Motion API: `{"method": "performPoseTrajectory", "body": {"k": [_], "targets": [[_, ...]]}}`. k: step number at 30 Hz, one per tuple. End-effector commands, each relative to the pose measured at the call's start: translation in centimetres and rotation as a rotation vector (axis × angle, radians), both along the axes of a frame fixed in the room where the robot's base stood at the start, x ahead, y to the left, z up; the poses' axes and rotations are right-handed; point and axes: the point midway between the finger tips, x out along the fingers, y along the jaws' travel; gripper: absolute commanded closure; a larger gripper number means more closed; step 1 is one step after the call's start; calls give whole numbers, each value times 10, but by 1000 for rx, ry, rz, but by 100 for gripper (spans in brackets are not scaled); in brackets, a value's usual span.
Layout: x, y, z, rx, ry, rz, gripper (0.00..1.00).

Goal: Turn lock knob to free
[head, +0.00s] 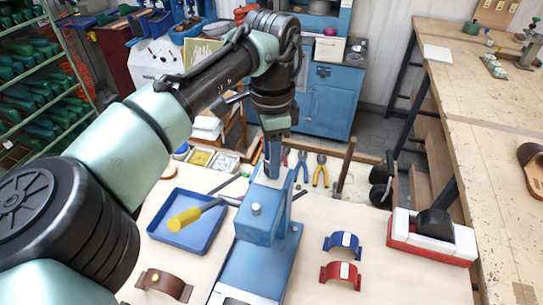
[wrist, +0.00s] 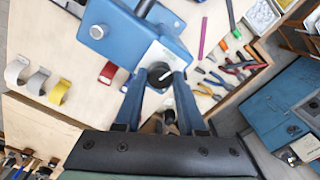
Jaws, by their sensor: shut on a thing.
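The lock knob (wrist: 160,75) is a small round black knob on a white plate on the blue press (wrist: 115,35), seen in the wrist view. My gripper (wrist: 159,78) has one blue finger on each side of the knob and is shut on it. In the head view the blue press (head: 262,250) stands on the bench, and my gripper (head: 271,160) reaches down at its far end. The knob is hidden there behind the press and my gripper. The knob's pointing direction is too small to tell.
A yellow-handled lever (head: 186,219) sticks out left from the press over a blue tray (head: 183,238). Blue (head: 342,243) and red (head: 340,273) curved straps lie to the right, beside a red-and-white block (head: 432,238). Pliers (head: 320,170) and other tools lie beyond the press.

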Motion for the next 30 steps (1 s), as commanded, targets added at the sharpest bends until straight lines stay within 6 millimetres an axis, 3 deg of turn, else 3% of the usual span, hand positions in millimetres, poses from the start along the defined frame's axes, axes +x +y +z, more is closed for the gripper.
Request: {"method": "performPoseTrajectory", "body": {"k": [13,23,24,29,30], "targets": [[-1,0,2,-2,5,244,100],[0,1,0,2,1,271,100],[0,1,0,2,1,271,59],[0,1,0,1,1,270,31],[0,1,0,1,1,270,31]]}}
